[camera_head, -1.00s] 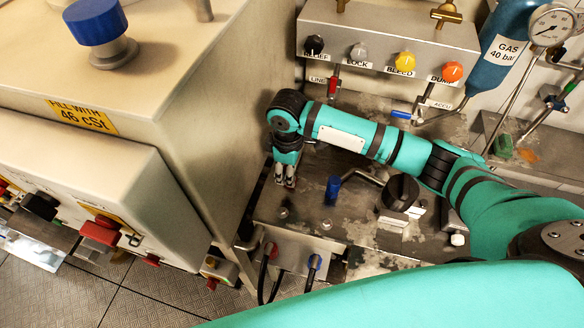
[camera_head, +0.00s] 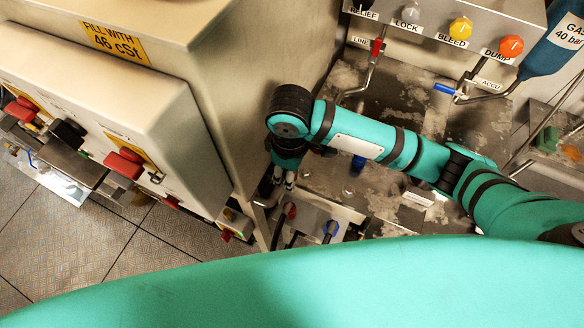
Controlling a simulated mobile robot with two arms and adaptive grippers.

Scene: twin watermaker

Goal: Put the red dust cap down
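My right gripper (camera_head: 284,182) points down at the front left corner of the metal bench (camera_head: 385,207), close to the side of the big cabinet. Its fingertips are close together and small in view. I cannot tell whether they hold anything. I cannot make out the red dust cap for certain. A red fitting (camera_head: 291,211) with a dark hose sits on the bench's front block, just below the gripper in the picture. My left gripper is not in view.
The cabinet (camera_head: 240,85) stands close on the gripper's left. Its front panel carries red handles (camera_head: 123,163) and a black block (camera_head: 68,133). Behind the bench is a valve block with a yellow knob (camera_head: 460,28) and an orange knob (camera_head: 511,46). Tiled floor (camera_head: 165,250) shows below.

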